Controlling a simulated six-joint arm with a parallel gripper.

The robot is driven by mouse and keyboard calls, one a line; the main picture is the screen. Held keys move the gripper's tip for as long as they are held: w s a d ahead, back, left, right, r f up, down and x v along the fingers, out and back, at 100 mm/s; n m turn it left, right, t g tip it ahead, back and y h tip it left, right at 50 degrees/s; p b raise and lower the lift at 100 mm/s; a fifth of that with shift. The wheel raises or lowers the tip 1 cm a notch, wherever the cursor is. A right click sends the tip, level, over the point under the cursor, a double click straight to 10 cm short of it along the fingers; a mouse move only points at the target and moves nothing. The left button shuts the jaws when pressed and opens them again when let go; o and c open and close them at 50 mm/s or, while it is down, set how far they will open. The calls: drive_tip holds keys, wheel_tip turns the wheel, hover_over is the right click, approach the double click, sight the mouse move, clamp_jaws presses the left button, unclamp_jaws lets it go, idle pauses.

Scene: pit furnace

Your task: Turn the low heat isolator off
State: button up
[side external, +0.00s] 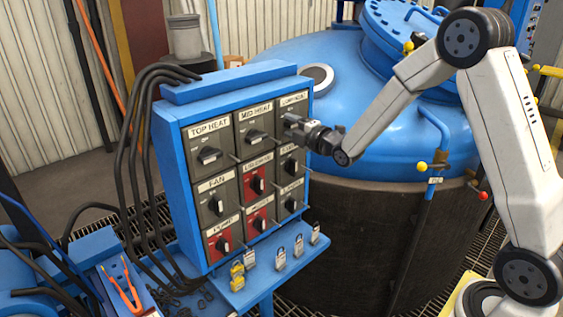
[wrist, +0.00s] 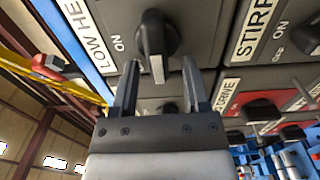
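The low heat isolator is the upper right grey switch plate on the blue panel (side external: 177,165); its label (side external: 293,98) shows in the side view. Its knob is hidden there behind my gripper (side external: 290,127). In the wrist view, the "LOW HE..." label (wrist: 88,36) runs along the left, with the black knob (wrist: 157,32) at top centre. A pale stripe on the knob points down the picture towards my gripper; "ON" is printed to the knob's left. My gripper (wrist: 160,68) is open, its fingertips on either side of the knob's near end. Contact cannot be told.
Other isolators surround it: mid heat (side external: 256,135) on its left and a stirrer switch (wrist: 305,35) close by. Several padlocks (side external: 299,246) stand on the shelf below. The blue furnace lid (side external: 400,130) is behind. Black cables hang left of the panel.

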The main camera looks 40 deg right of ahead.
drive_tip(key=shift+s, duration=0.15)
drive_tip(key=s, duration=0.7)
drive_tip(key=shift+s, duration=0.25)
drive_tip(key=shift+f, duration=0.1)
idle(0.5)
drive_tip(key=s+a+f+m+g, duration=0.4)
drive_tip(key=s+m+g, duration=0.3)
drive_tip(key=s+m, duration=0.2)
drive_tip(key=s+a+f+m+g, duration=0.4)
drive_tip(key=s+f+m+g, duration=0.3)
drive_tip(key=s, duration=0.4)
drive_tip(key=shift+m+g, duration=0.7)
drive_tip(key=shift+m, duration=0.4)
